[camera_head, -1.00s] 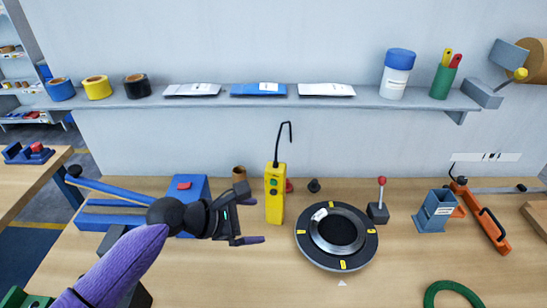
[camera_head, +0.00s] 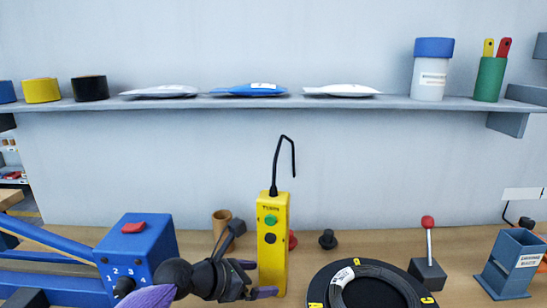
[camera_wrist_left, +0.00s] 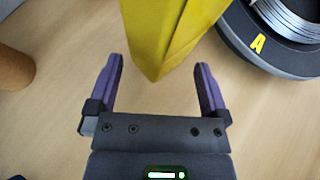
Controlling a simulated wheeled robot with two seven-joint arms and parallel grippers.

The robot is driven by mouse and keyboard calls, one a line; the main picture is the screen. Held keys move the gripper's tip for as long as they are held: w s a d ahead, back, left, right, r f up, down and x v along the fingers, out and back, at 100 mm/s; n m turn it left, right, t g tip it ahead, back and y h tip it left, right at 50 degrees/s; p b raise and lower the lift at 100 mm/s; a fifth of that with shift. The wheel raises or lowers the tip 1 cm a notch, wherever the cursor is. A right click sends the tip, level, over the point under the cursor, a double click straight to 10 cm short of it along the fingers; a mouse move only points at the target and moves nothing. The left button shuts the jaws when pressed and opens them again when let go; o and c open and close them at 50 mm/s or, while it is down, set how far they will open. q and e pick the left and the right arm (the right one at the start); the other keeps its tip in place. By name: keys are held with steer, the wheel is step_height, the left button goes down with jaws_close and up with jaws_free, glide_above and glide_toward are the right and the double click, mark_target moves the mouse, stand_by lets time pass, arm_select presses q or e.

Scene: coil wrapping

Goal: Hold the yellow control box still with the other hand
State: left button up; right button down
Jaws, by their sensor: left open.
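The yellow control box (camera_head: 272,238) stands upright on the bench in the head view, with a green and a black button and a bent black cable at its top. Its lower corner (camera_wrist_left: 165,40) shows in the left wrist view, ahead of and between the finger lines. My left gripper (camera_head: 262,278) is at the box's lower left side in the head view. In the left wrist view its two purple fingers (camera_wrist_left: 159,85) are apart, with bare bench between them. My right gripper is not in view.
A round black turntable with a coil (camera_head: 350,275) lies close to the right of the box. A blue numbered block (camera_head: 135,245) and a brown cylinder (camera_head: 221,221) stand to the left. A red-knobbed lever (camera_head: 428,255) and a blue-grey holder (camera_head: 510,265) stand further right.

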arm_select(q)
steer(key=shift+b+x, duration=0.35)
steer(key=shift+x, duration=0.9)
steer(key=shift+w+d, duration=0.15)
steer(key=shift+d, duration=0.15)
steer(key=shift+c, duration=0.5)
steer(key=c, duration=0.5)
steer(key=shift+c, duration=0.8)
